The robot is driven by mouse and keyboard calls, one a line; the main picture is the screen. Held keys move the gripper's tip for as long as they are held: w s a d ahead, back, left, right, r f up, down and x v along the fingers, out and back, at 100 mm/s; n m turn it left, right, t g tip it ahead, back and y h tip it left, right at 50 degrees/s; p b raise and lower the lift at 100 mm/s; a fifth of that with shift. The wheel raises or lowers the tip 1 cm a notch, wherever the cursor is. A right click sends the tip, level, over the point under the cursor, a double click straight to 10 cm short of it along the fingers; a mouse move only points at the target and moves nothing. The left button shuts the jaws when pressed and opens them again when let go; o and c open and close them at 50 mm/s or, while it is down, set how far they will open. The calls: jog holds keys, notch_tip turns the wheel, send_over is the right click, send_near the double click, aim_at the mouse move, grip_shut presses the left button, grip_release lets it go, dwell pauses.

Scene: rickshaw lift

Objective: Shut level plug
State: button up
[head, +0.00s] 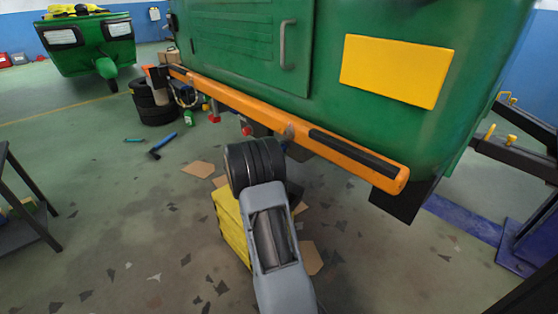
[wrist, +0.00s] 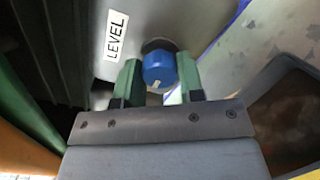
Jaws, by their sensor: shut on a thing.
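The level plug (wrist: 158,66) is a round blue cap with a small pale mark. It sits at a dark round opening in a grey housing (wrist: 175,18) in the wrist view. A white label (wrist: 116,36) reading LEVEL is to its left. My gripper (wrist: 159,80) has its two green fingers on either side of the plug and is shut on it. The fingers partly hide the plug's sides, and how far it is seated cannot be told. In the head view, the plug and my gripper are hidden; my arm reaches low under the green rickshaw (head: 250,50).
The rickshaw's orange bumper (head: 240,103) hangs above my arm. A yellow block (head: 231,228) stands beside my arm, with cardboard pieces (head: 198,168) around. Stacked tyres (head: 155,112) and blue tools (head: 163,146) are left. A dark lift arm (head: 510,150) is right. The left floor is mostly open.

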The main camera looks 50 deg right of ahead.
jog(key=shift+m+b, duration=3.05)
jog(key=shift+m, duration=5.85)
jog(key=o, duration=0.9)
jog(key=shift+w+a+p, duration=0.15)
jog(key=shift+a+p, duration=0.4)
jog(key=shift+a, duration=1.75)
jog(key=shift+w+a+p, duration=0.15)
jog(key=shift+a+p, duration=0.45)
jog(key=shift+a, duration=1.7)
jog(key=shift+w+a+p, duration=0.15)
jog(key=shift+a+p, duration=0.4)
jog(key=shift+a, duration=1.75)
